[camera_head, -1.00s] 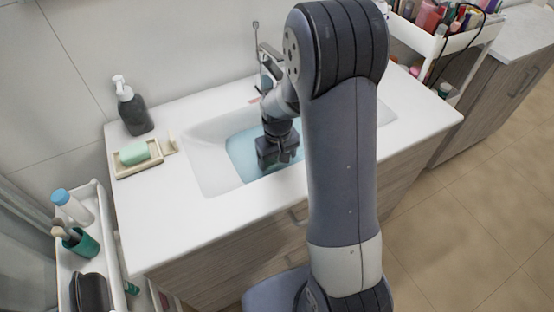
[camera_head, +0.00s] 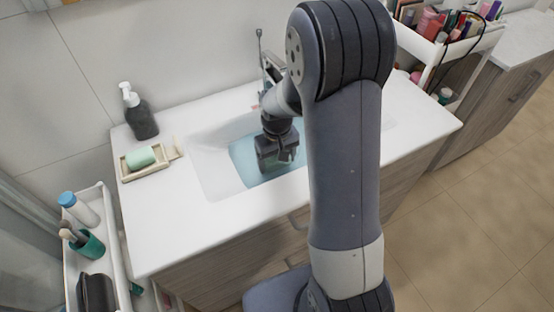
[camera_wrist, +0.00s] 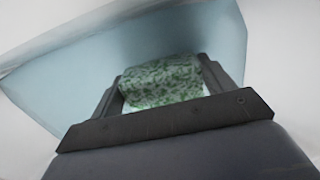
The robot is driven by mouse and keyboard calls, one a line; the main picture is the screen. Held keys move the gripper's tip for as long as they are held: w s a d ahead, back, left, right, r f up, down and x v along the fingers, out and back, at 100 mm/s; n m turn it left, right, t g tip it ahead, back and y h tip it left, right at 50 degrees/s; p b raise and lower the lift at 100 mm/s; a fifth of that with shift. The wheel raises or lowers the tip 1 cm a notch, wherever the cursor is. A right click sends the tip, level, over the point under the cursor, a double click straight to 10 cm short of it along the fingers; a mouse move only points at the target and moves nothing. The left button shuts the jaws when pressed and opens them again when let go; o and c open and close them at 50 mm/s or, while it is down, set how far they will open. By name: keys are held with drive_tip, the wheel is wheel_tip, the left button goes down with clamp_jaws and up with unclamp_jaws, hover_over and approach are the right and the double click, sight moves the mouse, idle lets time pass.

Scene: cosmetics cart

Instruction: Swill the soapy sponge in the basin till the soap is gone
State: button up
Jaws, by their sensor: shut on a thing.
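The sponge (camera_wrist: 162,82) shows in the wrist view between my gripper's two fingers. It is mottled green and whitish on its face, with a pale band below. My gripper (camera_wrist: 160,90) is shut on it. In the head view my gripper (camera_head: 277,158) points down into the basin (camera_head: 207,170), over or in the pale blue water (camera_head: 245,170). The sponge is hidden there. I cannot tell how deep it sits in the water. Whether the whitish specks are soap is not clear.
A green soap bar (camera_head: 141,156) lies on a dish (camera_head: 135,173) left of the basin, near a dark pump bottle (camera_head: 139,118). The faucet (camera_head: 270,70) stands behind the basin. Carts with bottles stand left (camera_head: 110,215) and back right (camera_head: 435,50). The front counter is clear.

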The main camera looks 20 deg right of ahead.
wheel_tip(320, 180, up, 11)
drive_tip(key=p, duration=0.7)
drive_tip(key=shift+f, duration=0.15)
drive_tip(key=shift+d, duration=0.15)
idle(1.1)
